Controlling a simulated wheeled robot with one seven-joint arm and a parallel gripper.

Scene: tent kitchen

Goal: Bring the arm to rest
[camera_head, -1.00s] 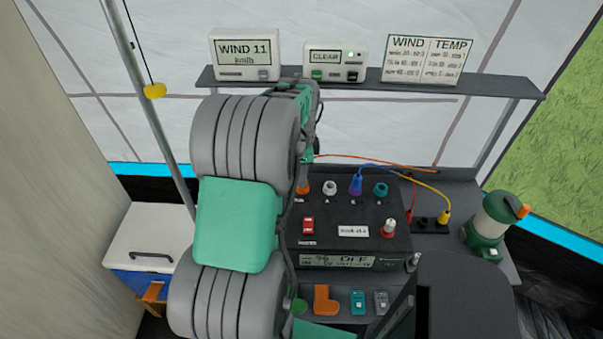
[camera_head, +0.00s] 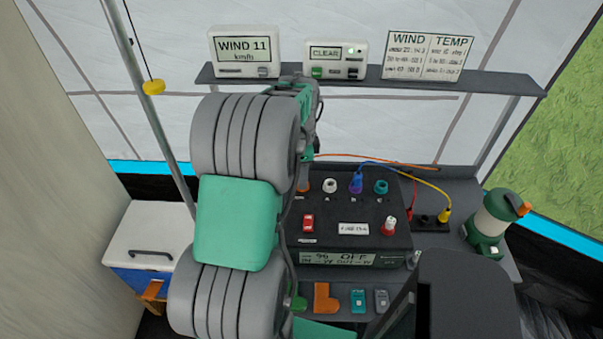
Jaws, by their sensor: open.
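My arm rises from the bottom left of the head view as thick grey ringed joints with a green link between them. Its far end, with green and grey parts and a cable, is in front of the shelf at the top. My gripper is hidden behind the arm, so its fingers do not show. The black control box (camera_head: 345,225) is just right of the arm. It has coloured sockets, a red switch and a display reading 96 OFF. The arm covers its left edge.
A grey shelf (camera_head: 500,88) holds a wind display (camera_head: 245,50), a CLEAR unit (camera_head: 337,59) and a wind-temperature board (camera_head: 427,56). A green lantern (camera_head: 490,225) stands right of the box. A white-lidded cooler (camera_head: 150,236) and a pole (camera_head: 160,115) with a yellow float (camera_head: 153,88) are left.

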